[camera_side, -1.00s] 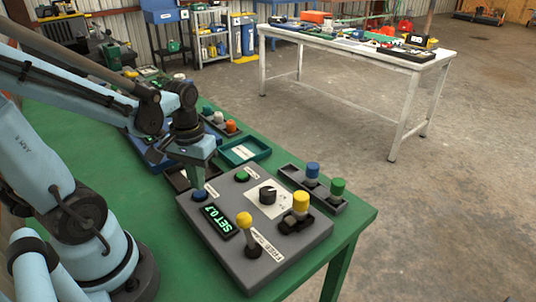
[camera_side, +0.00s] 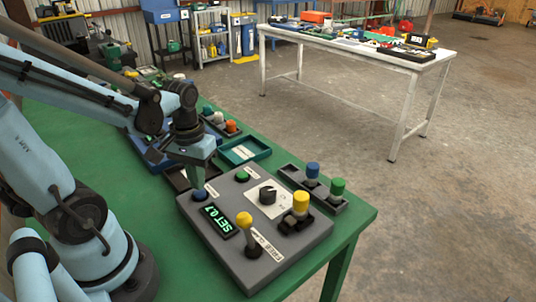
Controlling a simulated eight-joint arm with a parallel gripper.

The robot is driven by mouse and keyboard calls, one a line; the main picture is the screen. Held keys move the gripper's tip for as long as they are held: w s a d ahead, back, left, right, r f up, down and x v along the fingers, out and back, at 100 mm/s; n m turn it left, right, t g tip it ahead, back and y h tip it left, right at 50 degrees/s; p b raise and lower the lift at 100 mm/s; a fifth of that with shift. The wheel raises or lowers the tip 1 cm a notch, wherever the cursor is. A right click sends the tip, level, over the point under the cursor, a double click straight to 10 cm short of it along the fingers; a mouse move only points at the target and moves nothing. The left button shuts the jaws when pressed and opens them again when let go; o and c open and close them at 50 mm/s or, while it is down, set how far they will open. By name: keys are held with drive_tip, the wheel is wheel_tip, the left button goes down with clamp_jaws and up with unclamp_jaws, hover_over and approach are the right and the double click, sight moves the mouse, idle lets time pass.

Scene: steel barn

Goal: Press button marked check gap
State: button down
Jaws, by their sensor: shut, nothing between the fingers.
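A grey control box (camera_side: 290,244) lies on the green table. The small labels are too small to read, so I cannot tell which button is marked check gap. My gripper (camera_side: 198,183) is shut and empty, pointing down directly over the blue button, touching or nearly so.
A dark tray (camera_side: 327,204) with blue and green cylinders stands behind the box on the right. A teal tray (camera_side: 243,150) and several coloured pegs lie behind my gripper. The table (camera_side: 165,210) is clear left of the box. A white table stands farther back.

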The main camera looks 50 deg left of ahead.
drive_tip(key=shift+f, duration=0.95)
idle(0.3)
drive_tip(key=shift+r, duration=0.1)
wheel_tip(320, 180, up, 7)
drive_tip(key=shift+r, duration=0.2)
idle(0.9)
idle(0.4)
drive_tip(key=w+d+r+m+t, duration=0.2)
drive_tip(key=w+d+m+t, duration=0.4)
drive_tip(key=d+t, duration=0.1)
drive_tip(key=shift+d, duration=0.65)
